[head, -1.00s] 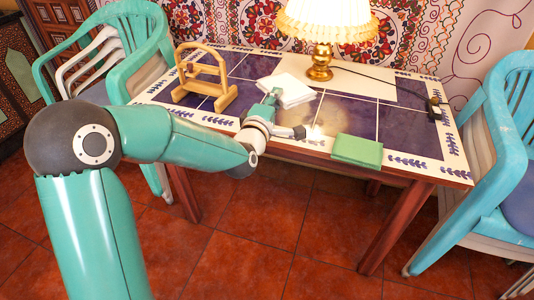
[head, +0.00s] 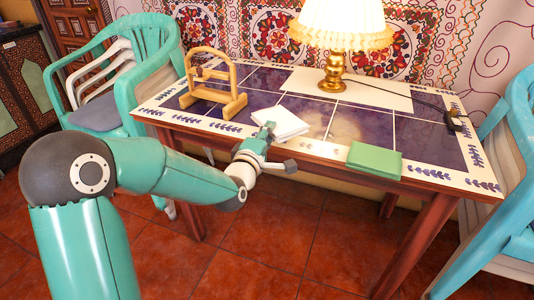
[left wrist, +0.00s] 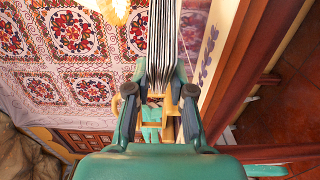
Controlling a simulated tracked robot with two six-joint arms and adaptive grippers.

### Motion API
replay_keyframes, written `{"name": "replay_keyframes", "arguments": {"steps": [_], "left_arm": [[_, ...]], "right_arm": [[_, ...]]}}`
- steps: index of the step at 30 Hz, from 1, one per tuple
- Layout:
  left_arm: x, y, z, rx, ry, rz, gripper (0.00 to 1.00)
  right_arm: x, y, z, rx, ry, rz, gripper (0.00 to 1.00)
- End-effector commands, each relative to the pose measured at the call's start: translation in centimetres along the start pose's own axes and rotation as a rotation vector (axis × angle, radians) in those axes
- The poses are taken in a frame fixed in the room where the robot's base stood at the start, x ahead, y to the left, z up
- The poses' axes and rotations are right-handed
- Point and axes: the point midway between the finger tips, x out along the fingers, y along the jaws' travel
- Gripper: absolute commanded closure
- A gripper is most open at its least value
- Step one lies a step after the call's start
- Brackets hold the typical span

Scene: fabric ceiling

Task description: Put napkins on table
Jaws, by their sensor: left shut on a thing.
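My left gripper (head: 266,136) is at the front edge of the table (head: 222,128), shut on a stack of white napkins (head: 285,124). In the left wrist view the napkins (left wrist: 162,40) stand edge-on as thin pale and dark layers between the two fingers (left wrist: 160,98). The head view does not clearly show how far they are above the tabletop. A wooden napkin holder (head: 241,103) stands on the table's left part, behind and left of the gripper. A folded green cloth or napkin stack (head: 374,160) lies at the front right edge. My right gripper is not in view.
A lamp with a brass base (head: 333,76) stands on a pale mat (head: 384,97) at the back, its dark cord running right. Teal chairs (head: 150,75) flank the table. The dark blue tiles in the middle are clear.

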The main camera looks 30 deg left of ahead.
Motion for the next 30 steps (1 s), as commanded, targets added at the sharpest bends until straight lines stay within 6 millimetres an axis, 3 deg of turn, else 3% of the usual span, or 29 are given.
{"name": "replay_keyframes", "arguments": {"steps": [15, 26, 27, 30], "left_arm": [[0.0, -5.4, -0.1, 0.0, 0.001, 0.0, 1.0], [0.0, -5.7, -0.1, 0.001, 0.001, 0.003, 1.0], [0.0, -5.7, -0.1, 0.001, 0.001, 0.002, 0.75], [0.0, -5.6, -0.1, 0.001, 0.002, 0.001, 0.58]], "right_arm": [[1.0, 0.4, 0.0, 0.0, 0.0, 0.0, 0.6], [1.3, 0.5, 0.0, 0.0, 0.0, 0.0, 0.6], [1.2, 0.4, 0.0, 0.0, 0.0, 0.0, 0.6], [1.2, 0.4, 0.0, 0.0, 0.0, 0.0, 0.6]]}}
